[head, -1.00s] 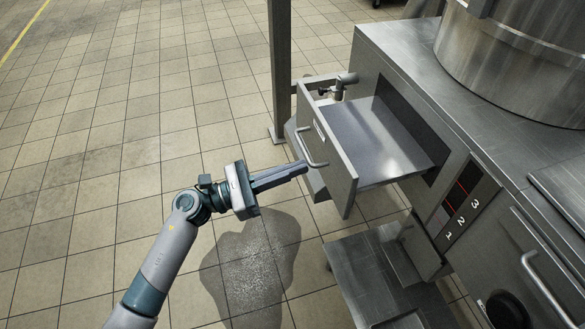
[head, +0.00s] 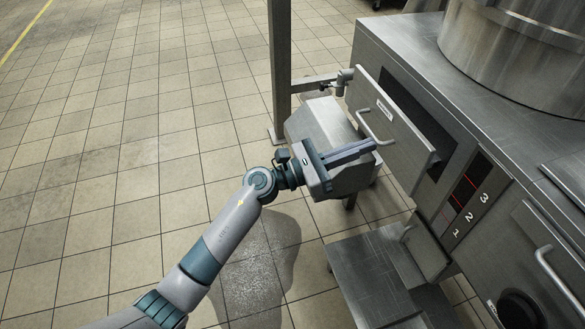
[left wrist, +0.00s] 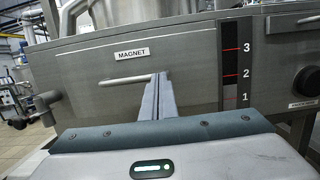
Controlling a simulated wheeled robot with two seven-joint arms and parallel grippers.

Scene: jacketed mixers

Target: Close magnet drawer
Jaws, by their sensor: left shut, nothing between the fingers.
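The magnet drawer (head: 396,125) is a steel drawer in the side of the mixer housing, with a bar handle and a small label. My right gripper is not in view.
A numbered panel (head: 466,199) with red lines is right of the drawer. A lower steel platform (head: 372,282) and a grey box-like housing (head: 318,125) are below. A steel post (head: 280,70) stands at left. The tiled floor at left is clear apart from a wet patch.

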